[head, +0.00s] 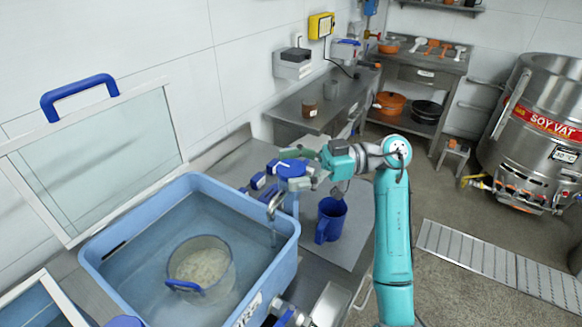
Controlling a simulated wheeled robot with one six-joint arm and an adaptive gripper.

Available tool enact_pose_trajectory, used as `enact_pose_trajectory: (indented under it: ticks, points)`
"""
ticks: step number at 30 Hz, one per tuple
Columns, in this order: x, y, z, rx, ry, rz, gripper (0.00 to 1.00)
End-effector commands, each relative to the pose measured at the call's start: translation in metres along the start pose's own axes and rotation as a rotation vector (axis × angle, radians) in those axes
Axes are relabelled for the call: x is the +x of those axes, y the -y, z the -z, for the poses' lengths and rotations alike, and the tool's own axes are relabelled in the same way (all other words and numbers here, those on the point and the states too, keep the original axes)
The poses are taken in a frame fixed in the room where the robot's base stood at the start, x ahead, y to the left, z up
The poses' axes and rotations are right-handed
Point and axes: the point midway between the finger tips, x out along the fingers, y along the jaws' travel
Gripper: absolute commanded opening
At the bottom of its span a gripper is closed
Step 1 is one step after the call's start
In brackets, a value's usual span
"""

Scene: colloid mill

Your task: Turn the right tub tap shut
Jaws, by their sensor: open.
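A blue tub (185,183) holds water and a clear round vessel (200,270) with pale contents. A metal spout (277,204) reaches over the tub's right rim, and a thin stream seems to fall from it into the water. Blue tap parts (258,181) stand behind the spout, by the tub's back right corner. My gripper (297,168) is at the blue tap top beside the spout, with its jaws open around or just above it. I cannot tell whether they touch. The jaws partly hide the tap. Another blue handle (284,317) shows low at the tub's front right.
A blue jug (331,219) stands on the counter right of the tub, below my forearm. A glass lid with a blue handle (80,97) stands raised behind the tub. A steel bench (300,108) runs behind.

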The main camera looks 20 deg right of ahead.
Motion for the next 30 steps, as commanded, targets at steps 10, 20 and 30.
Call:
enact_pose_trajectory:
  ticks: [10,20,30]
  points:
    - [-0.0003,0.0000,0.0000,0.000,0.000,0.000,0.28]
    - [-0.0005,0.0006,-0.0005,0.000,0.000,-0.070,0.28]
    - [-0.0002,0.0017,-0.0003,-0.001,-0.001,-0.329,0.28]
